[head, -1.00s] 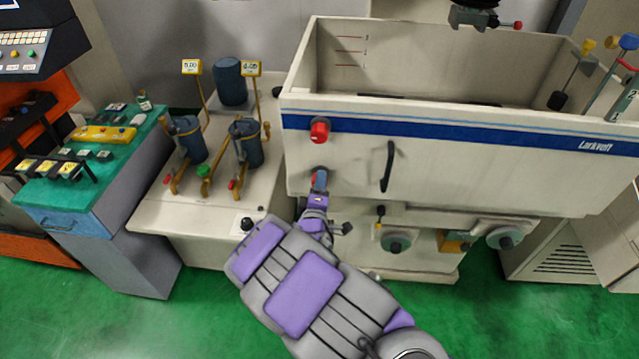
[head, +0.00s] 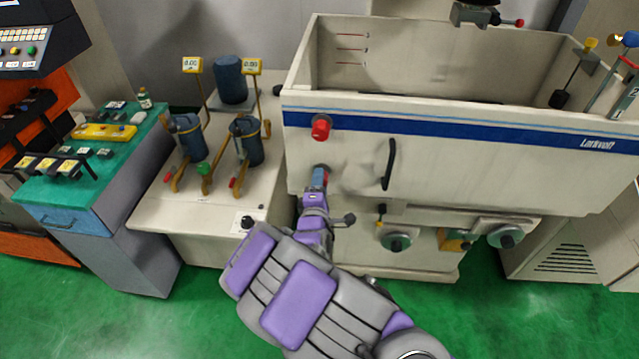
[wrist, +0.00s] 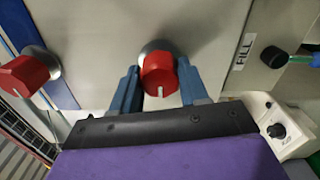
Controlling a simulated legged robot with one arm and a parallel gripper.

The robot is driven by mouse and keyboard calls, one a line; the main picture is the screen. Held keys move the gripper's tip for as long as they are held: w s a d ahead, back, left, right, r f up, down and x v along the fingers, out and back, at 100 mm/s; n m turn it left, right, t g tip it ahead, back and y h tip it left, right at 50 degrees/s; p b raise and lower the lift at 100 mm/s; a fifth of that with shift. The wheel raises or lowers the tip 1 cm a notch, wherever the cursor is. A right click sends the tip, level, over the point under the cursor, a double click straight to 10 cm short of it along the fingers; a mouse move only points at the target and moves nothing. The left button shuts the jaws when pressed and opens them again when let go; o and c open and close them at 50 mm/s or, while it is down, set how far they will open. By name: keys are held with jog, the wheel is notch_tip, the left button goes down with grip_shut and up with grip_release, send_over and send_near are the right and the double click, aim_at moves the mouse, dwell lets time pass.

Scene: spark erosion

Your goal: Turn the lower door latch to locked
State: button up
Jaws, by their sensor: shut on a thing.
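The lower door latch (wrist: 158,76) is a red knob with a white mark on a round grey base, on the front of the white tank. In the wrist view my gripper (wrist: 160,88) has one blue finger on each side of it, shut on it. The white mark points toward my palm. In the head view my gripper (head: 319,180) covers most of the lower latch. The upper door latch (head: 321,129) is a similar red knob above it on the blue stripe, and it also shows at the left in the wrist view (wrist: 25,76).
A black door handle (head: 389,164) stands out to the right of my gripper. Below are grey round dials (head: 396,242). At the left is a bench with filter canisters (head: 187,138) and yellow valve pipes. A FILL label (wrist: 243,52) and a dark knob (wrist: 273,56) are in the wrist view.

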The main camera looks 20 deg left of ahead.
jog(key=shift+f, duration=0.2)
jog(key=o, duration=1.1)
jog(key=shift+w, duration=0.1)
jog(key=shift+c, duration=0.2)
jog(key=shift+r, duration=0.1)
jog(key=p+v, duration=0.6)
jog(key=v, duration=1.1)
jog(key=shift+s, duration=0.2)
jog(key=shift+a, duration=0.1)
